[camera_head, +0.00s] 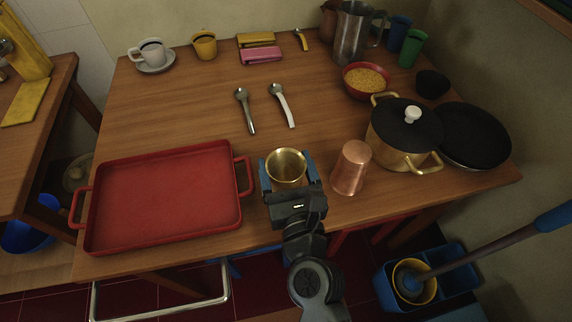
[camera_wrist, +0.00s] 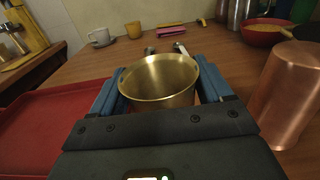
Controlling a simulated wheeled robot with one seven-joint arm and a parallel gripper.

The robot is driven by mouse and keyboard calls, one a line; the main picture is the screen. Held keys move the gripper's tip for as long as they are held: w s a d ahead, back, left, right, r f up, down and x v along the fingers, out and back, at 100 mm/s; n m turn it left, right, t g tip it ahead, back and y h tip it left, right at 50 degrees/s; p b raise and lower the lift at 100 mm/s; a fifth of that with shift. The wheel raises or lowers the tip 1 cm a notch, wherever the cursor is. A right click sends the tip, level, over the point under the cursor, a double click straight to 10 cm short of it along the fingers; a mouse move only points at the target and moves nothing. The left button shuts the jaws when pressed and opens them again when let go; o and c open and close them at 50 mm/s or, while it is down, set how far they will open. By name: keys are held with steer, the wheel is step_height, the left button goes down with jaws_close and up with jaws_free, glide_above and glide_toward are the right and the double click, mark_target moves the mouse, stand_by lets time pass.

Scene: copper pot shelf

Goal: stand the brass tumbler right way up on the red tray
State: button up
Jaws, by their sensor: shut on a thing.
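The brass tumbler (camera_head: 287,166) is between the blue fingers of my gripper (camera_head: 288,175), which is shut on it. Its open mouth faces up, and it looks upright. In the wrist view the tumbler (camera_wrist: 160,80) shows its hollow inside and rim between the fingers (camera_wrist: 160,95). I cannot tell whether its base touches the table. The red tray (camera_head: 160,193) lies empty on the table just left of my gripper; its right handle is close to the left finger. The tray (camera_wrist: 40,125) also shows at the left of the wrist view.
A copper tumbler (camera_head: 351,168) stands close on the right of my gripper. Beyond it are a brass pot (camera_head: 403,135) with a black lid and a black pan (camera_head: 474,136). Two spoons (camera_head: 245,110) lie behind the gripper. The table's middle left is clear.

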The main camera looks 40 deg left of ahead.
mark_target(291, 187)
steer(key=shift+f, duration=0.1)
steer(key=o, duration=1.1)
steer(key=b+v, duration=0.1)
steer(key=v, duration=0.5)
steer(key=shift+s+d+f+b, duration=0.1)
steer(key=shift+s+d+b, duration=0.15)
steer(key=shift+d+b, duration=0.05)
steer(key=shift+s+d, duration=0.3)
steer(key=shift+d, duration=0.1)
steer(key=shift+d, duration=0.1)
